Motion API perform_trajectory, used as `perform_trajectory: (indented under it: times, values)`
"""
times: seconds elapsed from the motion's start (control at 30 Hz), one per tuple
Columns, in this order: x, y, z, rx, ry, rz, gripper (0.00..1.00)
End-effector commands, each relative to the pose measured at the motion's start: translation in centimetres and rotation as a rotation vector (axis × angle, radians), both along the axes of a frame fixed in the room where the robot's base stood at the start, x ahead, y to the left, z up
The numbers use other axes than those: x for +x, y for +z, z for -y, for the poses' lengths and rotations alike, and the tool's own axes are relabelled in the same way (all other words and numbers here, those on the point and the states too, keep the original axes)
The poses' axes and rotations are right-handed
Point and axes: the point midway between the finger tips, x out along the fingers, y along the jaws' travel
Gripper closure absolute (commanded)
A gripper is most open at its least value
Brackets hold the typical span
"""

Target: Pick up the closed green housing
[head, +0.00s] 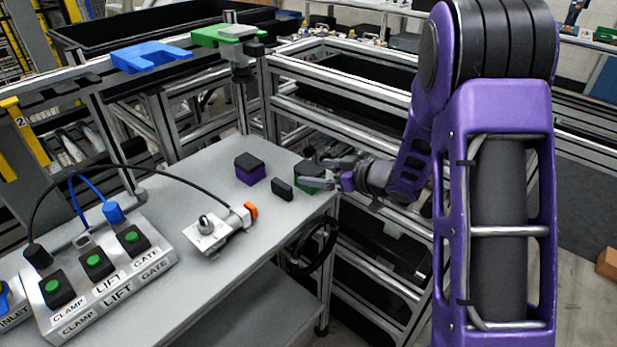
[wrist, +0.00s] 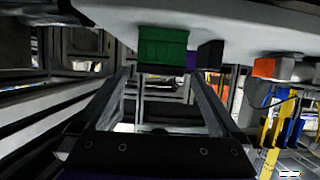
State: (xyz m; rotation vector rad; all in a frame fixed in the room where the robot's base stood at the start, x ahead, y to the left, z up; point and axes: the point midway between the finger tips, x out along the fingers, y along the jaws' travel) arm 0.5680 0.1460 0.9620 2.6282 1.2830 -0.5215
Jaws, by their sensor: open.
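The green housing (head: 309,184) sits at the right end of the grey table, with a dark top; my gripper partly hides it in the head view. In the wrist view its green face (wrist: 162,46) is centred ahead of my fingers. My gripper (head: 327,172) reaches in from the right, open, with one finger on each side of the housing's line. In the wrist view the gap between the fingertips (wrist: 160,76) is empty near the palm. I cannot tell whether the tips overlap the housing.
A small black block (head: 282,189) stands close left of the green housing, and a purple housing with a black top (head: 250,169) is farther left. A metal fixture with an orange end (head: 215,233) and a button panel (head: 98,266) occupy the left. A frame rack (head: 350,115) stands behind.

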Motion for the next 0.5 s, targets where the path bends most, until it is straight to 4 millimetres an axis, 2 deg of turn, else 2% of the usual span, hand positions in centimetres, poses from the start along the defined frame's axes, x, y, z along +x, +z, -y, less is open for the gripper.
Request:
perform_trajectory:
  times: [0.2,0.5]
  values:
    - [1.9,-1.3,-2.4,-0.001,0.002,0.0,0.0]
    - [2.3,-1.6,-2.9,0.0,0.0,0.0,0.0]
